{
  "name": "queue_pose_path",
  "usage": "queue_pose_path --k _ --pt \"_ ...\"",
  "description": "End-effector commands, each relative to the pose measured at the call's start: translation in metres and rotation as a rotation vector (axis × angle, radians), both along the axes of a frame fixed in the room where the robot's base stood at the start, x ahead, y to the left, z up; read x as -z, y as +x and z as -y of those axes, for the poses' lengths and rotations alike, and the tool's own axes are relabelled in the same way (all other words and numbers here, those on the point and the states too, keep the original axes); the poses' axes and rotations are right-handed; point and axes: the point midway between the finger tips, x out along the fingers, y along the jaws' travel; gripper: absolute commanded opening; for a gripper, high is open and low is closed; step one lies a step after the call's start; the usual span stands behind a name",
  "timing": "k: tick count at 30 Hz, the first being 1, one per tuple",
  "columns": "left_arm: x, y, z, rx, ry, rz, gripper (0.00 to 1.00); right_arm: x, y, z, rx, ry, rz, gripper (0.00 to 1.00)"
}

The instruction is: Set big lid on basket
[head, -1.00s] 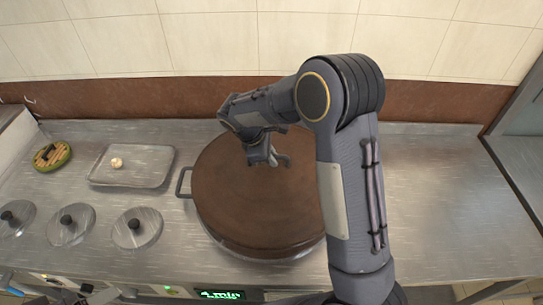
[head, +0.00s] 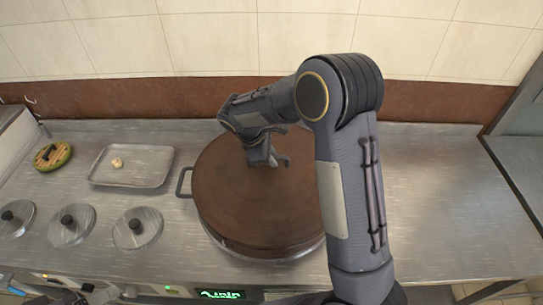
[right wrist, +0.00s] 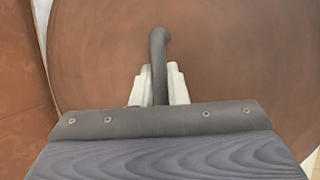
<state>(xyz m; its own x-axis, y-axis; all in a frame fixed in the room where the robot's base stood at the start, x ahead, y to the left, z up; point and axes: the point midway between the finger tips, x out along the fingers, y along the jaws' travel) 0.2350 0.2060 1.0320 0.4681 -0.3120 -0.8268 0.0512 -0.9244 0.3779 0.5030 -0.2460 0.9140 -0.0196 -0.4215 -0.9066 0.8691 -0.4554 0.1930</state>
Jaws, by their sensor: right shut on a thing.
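A big round brown lid (head: 250,205) with a broad flat top covers a large round vessel at the middle of the counter. A thin metal rim (head: 275,257) shows below its front edge, and a dark side handle (head: 184,182) sticks out left. The basket cannot be told apart under the lid. My right gripper (head: 275,163) is over the lid's far part. In the right wrist view, the right gripper (right wrist: 158,88) is shut on the lid's dark bar handle (right wrist: 158,50). Grey parts at the bottom left edge may be my left gripper (head: 88,290); its jaws are unclear.
Several metal lids with black knobs, one of them here (head: 137,228), lie at the left front. A metal tray (head: 105,180) with a small pale ball (head: 117,163) and a round green-edged object (head: 52,156) lie behind them. The counter at right (head: 440,200) is clear.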

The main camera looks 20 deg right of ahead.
Motion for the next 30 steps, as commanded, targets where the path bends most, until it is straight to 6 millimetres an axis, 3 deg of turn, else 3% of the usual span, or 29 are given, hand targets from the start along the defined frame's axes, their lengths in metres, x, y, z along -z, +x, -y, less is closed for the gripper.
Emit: queue_pose_path --k 27,28,30 --pt "0.008 0.000 0.000 0.000 0.000 0.000 0.72 0.011 0.000 0.000 0.000 -0.001 0.002 0.00" --pt "0.008 0.000 0.000 0.000 0.000 0.000 0.72 0.011 0.001 0.000 0.000 -0.001 0.002 0.14" --pt "0.008 0.000 0.000 0.000 0.000 0.000 0.72 0.011 0.001 0.000 0.000 -0.001 0.002 0.22"
